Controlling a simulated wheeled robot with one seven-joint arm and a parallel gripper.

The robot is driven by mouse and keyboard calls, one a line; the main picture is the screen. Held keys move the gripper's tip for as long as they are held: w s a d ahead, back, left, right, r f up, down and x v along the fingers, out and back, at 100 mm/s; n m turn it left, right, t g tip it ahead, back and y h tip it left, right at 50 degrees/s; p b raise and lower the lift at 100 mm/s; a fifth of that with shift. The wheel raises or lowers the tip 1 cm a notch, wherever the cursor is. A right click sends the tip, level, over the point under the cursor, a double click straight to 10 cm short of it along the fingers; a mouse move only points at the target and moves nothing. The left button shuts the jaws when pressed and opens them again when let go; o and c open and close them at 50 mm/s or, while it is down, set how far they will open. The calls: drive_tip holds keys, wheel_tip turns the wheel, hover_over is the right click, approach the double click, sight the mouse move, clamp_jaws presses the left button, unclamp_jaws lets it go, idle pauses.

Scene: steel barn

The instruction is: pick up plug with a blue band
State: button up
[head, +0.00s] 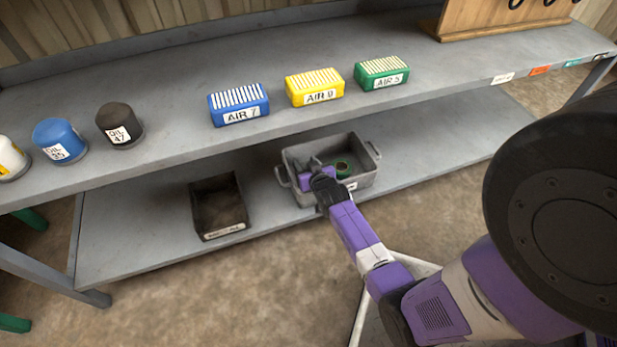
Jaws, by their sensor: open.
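I cannot make out a plug with a blue band in the head view. My gripper (312,168) is open and reaches down into a grey bin (367,178) on the lower shelf, at the bin's left side. A small dark round thing with a green band (343,169) lies in the bin, just right of my gripper. My gripper and wrist hide part of the bin's inside, so I cannot tell what lies under or between the fingers.
A dark open box (242,213) stands left of the bin. The upper shelf (175,140) overhangs behind it. It bears blue (238,104), yellow (315,87) and green (382,72) air filters, and oil filters including a black one (119,123). The lower shelf's right side is clear.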

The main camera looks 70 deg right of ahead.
clamp_jaws()
